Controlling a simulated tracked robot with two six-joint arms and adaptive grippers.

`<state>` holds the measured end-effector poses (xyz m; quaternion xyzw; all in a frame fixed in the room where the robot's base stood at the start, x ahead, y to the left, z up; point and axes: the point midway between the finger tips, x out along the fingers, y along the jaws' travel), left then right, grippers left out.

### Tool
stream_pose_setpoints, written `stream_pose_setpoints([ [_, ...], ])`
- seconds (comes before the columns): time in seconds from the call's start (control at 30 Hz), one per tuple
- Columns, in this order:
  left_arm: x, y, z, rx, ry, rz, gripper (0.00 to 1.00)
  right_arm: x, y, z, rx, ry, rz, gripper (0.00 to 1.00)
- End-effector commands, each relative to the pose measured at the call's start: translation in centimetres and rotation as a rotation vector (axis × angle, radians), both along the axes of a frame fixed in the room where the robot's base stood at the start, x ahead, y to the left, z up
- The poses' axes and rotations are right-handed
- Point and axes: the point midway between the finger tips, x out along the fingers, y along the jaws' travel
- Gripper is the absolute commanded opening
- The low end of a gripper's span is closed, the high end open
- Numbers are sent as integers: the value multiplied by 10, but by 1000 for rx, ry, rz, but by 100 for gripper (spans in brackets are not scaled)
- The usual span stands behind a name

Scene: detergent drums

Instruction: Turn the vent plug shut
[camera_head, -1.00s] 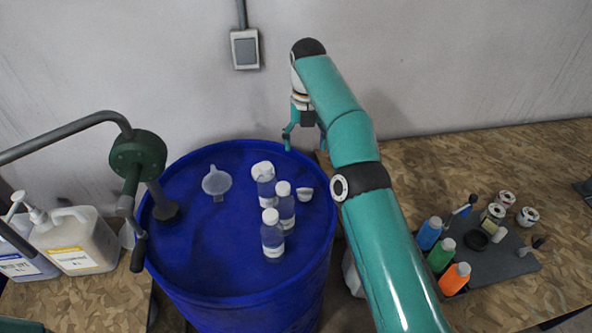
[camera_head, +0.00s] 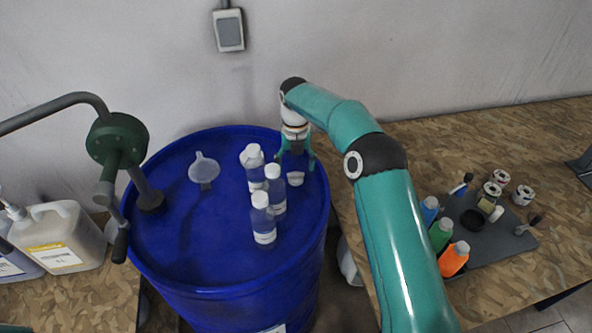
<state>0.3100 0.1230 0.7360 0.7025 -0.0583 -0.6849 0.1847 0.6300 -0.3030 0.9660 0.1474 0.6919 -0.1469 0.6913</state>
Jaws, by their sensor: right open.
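The blue drum (camera_head: 200,255) stands in the middle left of the head view. A small white plug (camera_head: 295,179), which looks like the vent plug, sits on the drum top near its right rim. My right gripper (camera_head: 296,163) points down with its fingers spread, just above and behind the plug. It is open and holds nothing. Whether the fingertips touch the plug cannot be told. My left gripper is not in view.
Several clear bottles with white caps (camera_head: 263,222) stand close left of the plug. A funnel (camera_head: 204,168) and a green hand pump (camera_head: 118,140) are also on the drum. Jugs (camera_head: 60,238) stand left; a dark tray (camera_head: 480,245) with coloured bottles lies right.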

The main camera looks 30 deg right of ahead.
Motion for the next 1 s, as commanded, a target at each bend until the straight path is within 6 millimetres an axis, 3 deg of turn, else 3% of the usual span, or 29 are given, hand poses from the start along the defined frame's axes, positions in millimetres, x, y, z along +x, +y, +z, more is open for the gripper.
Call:
stream_pose_setpoints([
  [0.2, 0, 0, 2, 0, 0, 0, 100, 0, 0, -18, 0, -1, 0, 77],
  [0.5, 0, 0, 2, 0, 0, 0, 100, 0, 0, -20, 0, 0, 0, 77],
  [0.87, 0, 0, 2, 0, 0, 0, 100, 0, 0, -20, 0, 0, 1, 19],
  [1.0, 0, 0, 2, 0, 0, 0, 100, 1, 0, -20, -2, 0, 0, 17],
])
